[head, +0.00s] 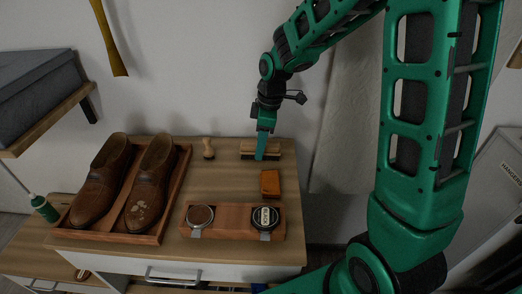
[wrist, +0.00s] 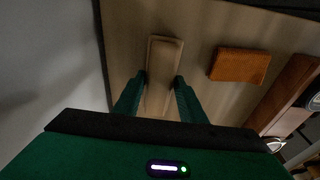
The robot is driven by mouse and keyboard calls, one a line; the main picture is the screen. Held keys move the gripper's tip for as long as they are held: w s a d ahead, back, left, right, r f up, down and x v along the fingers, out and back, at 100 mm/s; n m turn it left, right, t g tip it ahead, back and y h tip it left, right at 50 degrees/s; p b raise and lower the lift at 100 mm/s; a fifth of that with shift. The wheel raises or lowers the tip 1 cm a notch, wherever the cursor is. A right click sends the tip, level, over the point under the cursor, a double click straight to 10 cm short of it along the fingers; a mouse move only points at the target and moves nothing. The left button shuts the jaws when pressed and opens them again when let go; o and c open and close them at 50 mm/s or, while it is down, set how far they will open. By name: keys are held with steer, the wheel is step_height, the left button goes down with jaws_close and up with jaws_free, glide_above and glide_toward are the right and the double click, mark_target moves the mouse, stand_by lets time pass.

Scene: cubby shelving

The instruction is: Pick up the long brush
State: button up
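The long brush (head: 273,147) has a pale wooden back and dark bristles. It lies on the wooden top near the wall in the head view. My gripper (head: 260,155) points down over its middle and hides part of it. In the wrist view the brush (wrist: 165,55) runs lengthwise between the two green fingers of my gripper (wrist: 160,78). One finger is on each long side, very close to the wood. Narrow gaps seem to show, and firm contact is not visible.
An orange-brown block (head: 270,183) lies just in front of the brush. A small round brush (head: 208,149) stands to its left. A wooden holder (head: 235,216) with two round tins is nearer the front. A tray (head: 148,238) of brown shoes is at left.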

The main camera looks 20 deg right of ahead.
steer(key=c, duration=0.5)
steer(key=shift+c, duration=0.2)
steer(key=shift+r, duration=0.6)
step_height(320, 180, up, 3)
steer(key=shift+f, duration=0.1)
steer(key=s+a+r, duration=0.4)
steer(key=a+r, duration=0.3)
steer(key=a, duration=0.3)
steer(key=shift+s+a, duration=0.25)
steer(key=shift+a, duration=0.15)
